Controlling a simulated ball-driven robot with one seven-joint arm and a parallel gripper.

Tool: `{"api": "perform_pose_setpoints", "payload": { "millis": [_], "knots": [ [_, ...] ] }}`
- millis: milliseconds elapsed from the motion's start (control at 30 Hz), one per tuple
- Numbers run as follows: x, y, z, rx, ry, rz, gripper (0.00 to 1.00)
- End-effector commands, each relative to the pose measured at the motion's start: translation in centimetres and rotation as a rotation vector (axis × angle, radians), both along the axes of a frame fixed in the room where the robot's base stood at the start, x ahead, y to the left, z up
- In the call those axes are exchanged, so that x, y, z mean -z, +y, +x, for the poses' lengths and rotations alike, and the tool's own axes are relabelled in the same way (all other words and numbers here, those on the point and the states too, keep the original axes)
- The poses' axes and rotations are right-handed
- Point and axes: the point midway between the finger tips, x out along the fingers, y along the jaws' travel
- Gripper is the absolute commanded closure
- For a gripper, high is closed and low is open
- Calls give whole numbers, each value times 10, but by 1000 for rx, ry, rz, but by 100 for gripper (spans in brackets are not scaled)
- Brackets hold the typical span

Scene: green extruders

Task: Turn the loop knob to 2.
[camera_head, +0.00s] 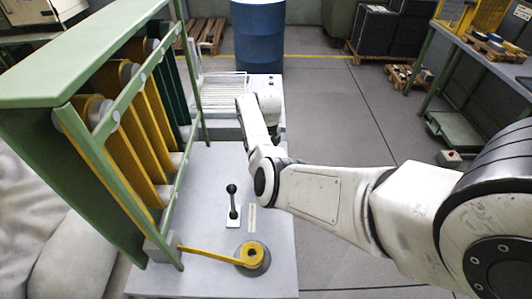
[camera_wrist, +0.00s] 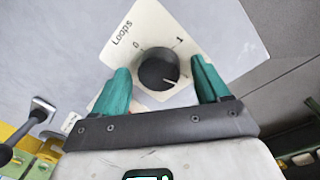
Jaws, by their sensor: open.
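The loop knob (camera_wrist: 158,70) is a round black knob on a white plate (camera_wrist: 213,32) marked "Loops", seen in the wrist view. The figures 0 and 1 show beside it; no 2 can be made out. A pale pointer mark on the knob points to the lower right in the picture, away from the 0 and 1. My gripper (camera_wrist: 160,66) is open, one teal finger on each side of the knob, with a visible gap on both sides. In the head view the knob cannot be made out, and my arm's end is over the far part of the grey table.
A black-handled lever (camera_head: 232,203) stands on the grey table (camera_head: 205,200), near a yellow strip roll (camera_head: 249,255). A green frame (camera_head: 95,60) with yellow strips stands at left. A blue barrel (camera_head: 258,38) is behind.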

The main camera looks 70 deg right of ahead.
Motion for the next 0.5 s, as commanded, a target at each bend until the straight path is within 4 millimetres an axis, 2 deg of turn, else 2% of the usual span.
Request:
{"api": "perform_pose_setpoints", "payload": {
  "millis": [167, 267, 500],
  "knots": [
    [-2, 0, 0, -1, -1, 0, 25],
    [-10, -1, 1, 0, -1, -1, 25],
    [-53, -4, 0, 0, -3, -3, 25]
  ]
}}
